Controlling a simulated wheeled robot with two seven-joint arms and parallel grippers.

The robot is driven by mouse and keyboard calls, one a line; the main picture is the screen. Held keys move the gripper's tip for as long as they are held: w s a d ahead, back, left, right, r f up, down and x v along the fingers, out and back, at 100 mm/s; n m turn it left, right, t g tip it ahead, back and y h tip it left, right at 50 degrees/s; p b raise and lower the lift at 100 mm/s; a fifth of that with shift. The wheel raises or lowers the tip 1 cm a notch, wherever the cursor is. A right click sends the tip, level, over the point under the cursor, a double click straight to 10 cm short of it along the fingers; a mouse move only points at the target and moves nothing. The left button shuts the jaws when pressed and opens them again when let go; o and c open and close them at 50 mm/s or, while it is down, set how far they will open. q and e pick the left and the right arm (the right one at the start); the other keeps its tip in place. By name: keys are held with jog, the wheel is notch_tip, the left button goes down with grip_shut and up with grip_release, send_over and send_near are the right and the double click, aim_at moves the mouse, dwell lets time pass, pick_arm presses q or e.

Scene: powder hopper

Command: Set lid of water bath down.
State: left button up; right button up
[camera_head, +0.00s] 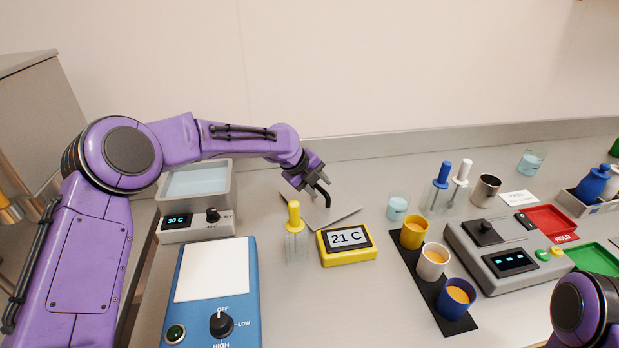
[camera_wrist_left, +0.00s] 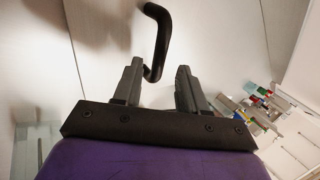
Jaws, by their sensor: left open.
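The water bath (camera_head: 196,226) stands at the left with its display reading 30 C, and its basin of pale water (camera_head: 197,181) is uncovered. Its lid (camera_head: 338,214), a flat metal plate, lies on the bench to the right of the bath, behind the yellow thermometer. A black curved handle (camera_head: 325,195) rises from the lid and also shows in the left wrist view (camera_wrist_left: 158,40). My left gripper (camera_head: 311,187) is open just above the lid, with the handle at its fingertips. In the left wrist view, the fingers (camera_wrist_left: 158,75) stand apart around the handle's lower end.
A yellow thermometer (camera_head: 347,245) reading 21 C and a yellow-handled tool (camera_head: 294,220) stand in front of the lid. A beaker (camera_head: 397,207) is to its right. A blue stirrer plate (camera_head: 215,290), colored cups (camera_head: 433,260) and a grey scale (camera_head: 507,250) occupy the front and right.

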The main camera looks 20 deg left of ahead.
pick_arm(q)
jog(key=b+v, duration=0.1)
jog(key=v, duration=0.9)
